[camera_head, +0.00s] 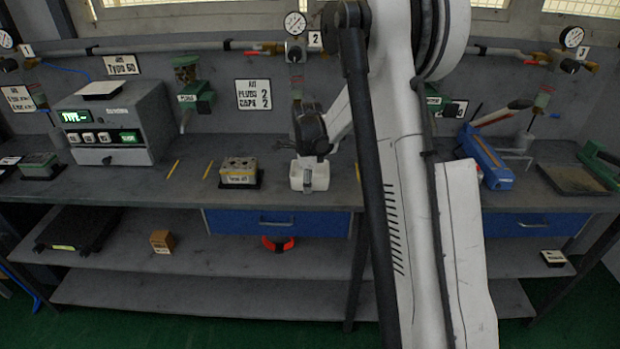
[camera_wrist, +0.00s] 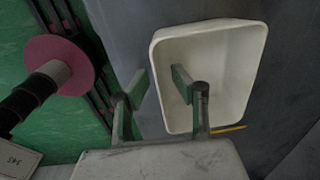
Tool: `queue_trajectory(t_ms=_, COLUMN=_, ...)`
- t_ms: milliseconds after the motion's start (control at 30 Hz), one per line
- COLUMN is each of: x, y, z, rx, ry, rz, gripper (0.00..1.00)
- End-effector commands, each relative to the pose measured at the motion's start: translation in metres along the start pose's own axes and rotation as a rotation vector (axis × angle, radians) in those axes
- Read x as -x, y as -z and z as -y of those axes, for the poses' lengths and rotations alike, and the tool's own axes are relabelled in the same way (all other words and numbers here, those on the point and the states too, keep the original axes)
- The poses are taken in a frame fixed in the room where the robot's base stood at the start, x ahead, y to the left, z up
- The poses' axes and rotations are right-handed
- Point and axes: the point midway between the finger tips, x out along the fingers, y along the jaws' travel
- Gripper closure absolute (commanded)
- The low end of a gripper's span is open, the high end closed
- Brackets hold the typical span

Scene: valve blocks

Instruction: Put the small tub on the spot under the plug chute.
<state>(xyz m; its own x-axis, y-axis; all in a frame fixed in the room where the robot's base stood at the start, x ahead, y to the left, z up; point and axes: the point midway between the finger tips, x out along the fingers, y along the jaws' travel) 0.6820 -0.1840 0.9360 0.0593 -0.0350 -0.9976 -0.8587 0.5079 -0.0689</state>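The small tub (camera_head: 297,182) is white and open-topped, and sits upright on the bench under my wrist in the head view. In the wrist view the tub (camera_wrist: 222,80) fills the upper middle. My gripper (camera_wrist: 160,85) is open there, with one fingertip outside the tub's near wall and the other over its inside. A gap shows between each finger and the wall; I cannot tell whether either touches. The plug chute (camera_head: 197,97) is a green wall unit left of the tub. Below it, two yellow strips (camera_head: 173,169) flank a bare patch of bench.
A valve block (camera_head: 239,171) on a dark plate stands between the strips and the tub. A grey tester (camera_head: 117,125) stands left of the strips. A blue tool (camera_head: 486,157) lies right of my arm. My arm hides part of the bench.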

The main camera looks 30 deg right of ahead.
Motion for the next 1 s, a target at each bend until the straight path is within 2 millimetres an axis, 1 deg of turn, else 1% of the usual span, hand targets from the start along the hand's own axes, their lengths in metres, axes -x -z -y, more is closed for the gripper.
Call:
queue_trajectory(t_ms=100, x=0.0, y=0.0, z=0.0, rx=0.0, ry=0.0, rz=0.0, gripper=0.75)
queue_trajectory(t_ms=200, x=0.0, y=0.0, z=0.0, rx=0.0, ry=0.0, rz=0.0, gripper=0.89)
queue_trajectory(t_ms=300, x=0.0, y=0.0, z=0.0, rx=0.0, ry=0.0, rz=0.0, gripper=1.0)
queue_trajectory(t_ms=767, x=0.002, y=0.0, z=0.0, rx=0.0, ry=0.0, rz=0.0, gripper=1.0)
queue_trajectory(t_ms=867, x=0.007, y=0.0, z=0.001, rx=0.0, ry=0.0, rz=0.0, gripper=1.0)
queue_trajectory(t_ms=1000, x=0.022, y=0.0, z=0.001, rx=0.0, ry=0.0, rz=0.0, gripper=1.0)
